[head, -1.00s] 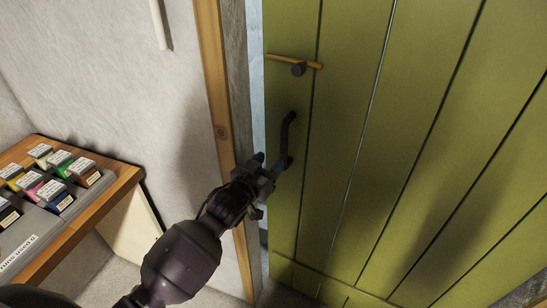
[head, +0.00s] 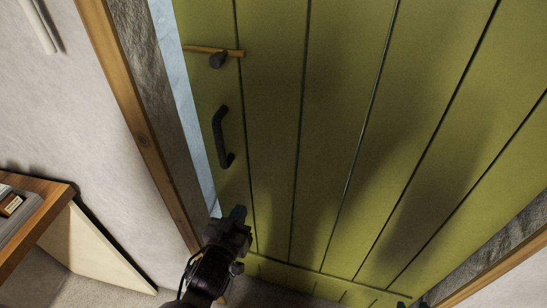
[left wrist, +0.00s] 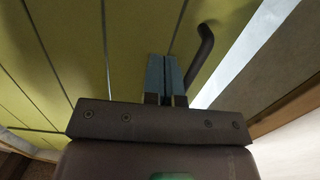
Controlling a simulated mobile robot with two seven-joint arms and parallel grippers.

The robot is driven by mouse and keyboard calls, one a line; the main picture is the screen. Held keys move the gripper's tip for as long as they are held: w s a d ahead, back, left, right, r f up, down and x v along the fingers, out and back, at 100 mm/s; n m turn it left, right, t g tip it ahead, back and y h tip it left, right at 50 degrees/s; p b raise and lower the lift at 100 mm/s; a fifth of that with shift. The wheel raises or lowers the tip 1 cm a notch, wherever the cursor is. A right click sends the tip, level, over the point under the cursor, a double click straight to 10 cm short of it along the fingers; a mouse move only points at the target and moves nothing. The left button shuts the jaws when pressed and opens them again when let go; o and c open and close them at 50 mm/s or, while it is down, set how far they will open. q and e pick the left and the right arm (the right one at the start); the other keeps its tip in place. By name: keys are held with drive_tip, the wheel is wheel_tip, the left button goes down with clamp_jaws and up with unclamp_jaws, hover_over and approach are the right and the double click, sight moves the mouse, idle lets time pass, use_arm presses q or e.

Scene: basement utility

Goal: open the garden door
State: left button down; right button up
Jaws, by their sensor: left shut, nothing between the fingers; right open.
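The garden door (head: 340,130) is green planks. A pale bright strip (head: 190,110) shows between its left edge and the frame, so it looks slightly ajar. Its dark curved pull handle (head: 219,135) sits near that edge, below a wooden latch bar (head: 205,50) with a dark knob. My left gripper (head: 238,213) is shut and empty, below the handle and apart from it. In the left wrist view its closed fingers (left wrist: 164,78) point at the planks, with the handle (left wrist: 204,48) to their right. Only dark tips of my right gripper (head: 412,304) show at the bottom edge, spread apart.
The wooden door frame (head: 135,110) and a stone edge stand left of the door. A wooden-edged table (head: 40,215) with a grey tray (head: 20,222) is at the lower left against the white wall. Another frame post (head: 490,272) is at the lower right.

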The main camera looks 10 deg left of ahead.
use_arm(q)
drive_tip(key=r, duration=0.1)
approach(265, 161)
drive_tip(key=shift+m+t+h, duration=0.4)
drive_tip(key=w, duration=0.4)
drive_tip(key=w+d, duration=0.1)
drive_tip(key=w, duration=0.1)
drive_tip(key=shift+w+f, duration=0.3)
drive_tip(key=shift+f, duration=0.1)
drive_tip(key=shift+w, duration=0.4)
use_arm(e)
drive_tip(key=shift+s+d+f, duration=0.1)
drive_tip(key=shift+s, duration=0.25)
use_arm(q)
drive_tip(key=shift+w, duration=0.15)
